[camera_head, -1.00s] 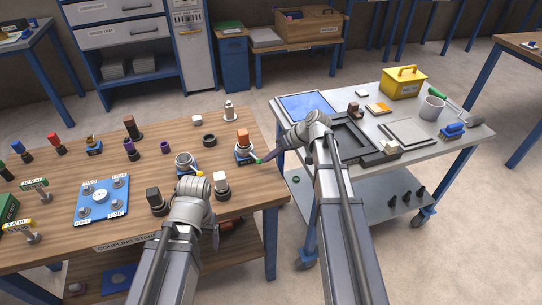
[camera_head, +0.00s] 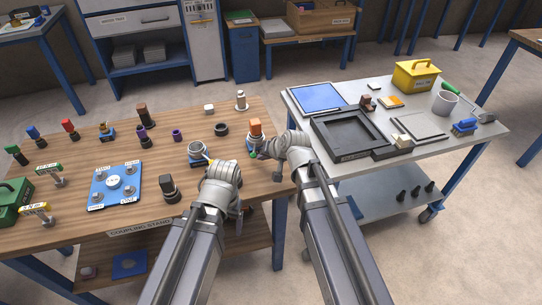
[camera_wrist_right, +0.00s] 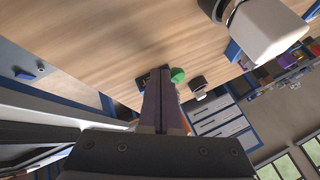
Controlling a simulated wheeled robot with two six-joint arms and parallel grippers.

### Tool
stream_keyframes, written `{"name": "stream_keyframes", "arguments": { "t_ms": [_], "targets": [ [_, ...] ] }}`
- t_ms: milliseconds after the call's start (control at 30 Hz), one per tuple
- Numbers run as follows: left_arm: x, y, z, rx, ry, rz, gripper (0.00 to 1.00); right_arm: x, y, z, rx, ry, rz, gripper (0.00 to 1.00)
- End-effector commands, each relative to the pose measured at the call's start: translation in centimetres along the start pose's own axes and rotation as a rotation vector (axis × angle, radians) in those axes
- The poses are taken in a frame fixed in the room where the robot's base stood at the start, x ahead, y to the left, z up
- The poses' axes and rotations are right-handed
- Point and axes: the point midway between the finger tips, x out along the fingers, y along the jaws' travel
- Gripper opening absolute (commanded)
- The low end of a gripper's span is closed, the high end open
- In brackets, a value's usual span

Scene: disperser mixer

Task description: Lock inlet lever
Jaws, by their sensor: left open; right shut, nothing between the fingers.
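An orange-topped coupling (camera_head: 255,130) stands upright near the right edge of the wooden table. A lever with a green end (camera_head: 252,155) is low at its front; the green end also shows in the right wrist view (camera_wrist_right: 178,75). My right gripper (camera_head: 262,150) is shut and empty right by this lever; I cannot tell if they touch. In the right wrist view its closed fingers (camera_wrist_right: 165,100) point at the green end. A round coupling with a yellow lever (camera_head: 200,152) stands left of it. My left gripper (camera_head: 222,172) is open in front of that coupling, its fingertips mostly hidden by the wrist.
A black-topped coupling (camera_head: 169,187) stands left of my left gripper. A dark ring (camera_head: 221,129) lies behind. A blue plate with several fittings (camera_head: 114,184) is further left. A metal cart (camera_head: 330,98) with a black tray (camera_head: 352,135) stands on the right.

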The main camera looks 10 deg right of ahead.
Motion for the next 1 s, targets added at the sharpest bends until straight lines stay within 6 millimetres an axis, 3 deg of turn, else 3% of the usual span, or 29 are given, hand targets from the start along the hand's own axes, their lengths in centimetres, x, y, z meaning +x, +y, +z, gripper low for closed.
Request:
{"name": "stream_keyframes", "arguments": {
  "t_ms": [533,1000],
  "targets": [
    [0.0,0.0,0.0,0.0,0.0,0.0,0.8,0.4,0.8,-1.4,0.0,-0.001,-0.001,0.0],
    [0.1,0.0,0.0,0.0,0.0,0.0,0.8,0.3,1.0,-1.2,-0.001,-0.002,-0.001,0.0]
  ]
}}
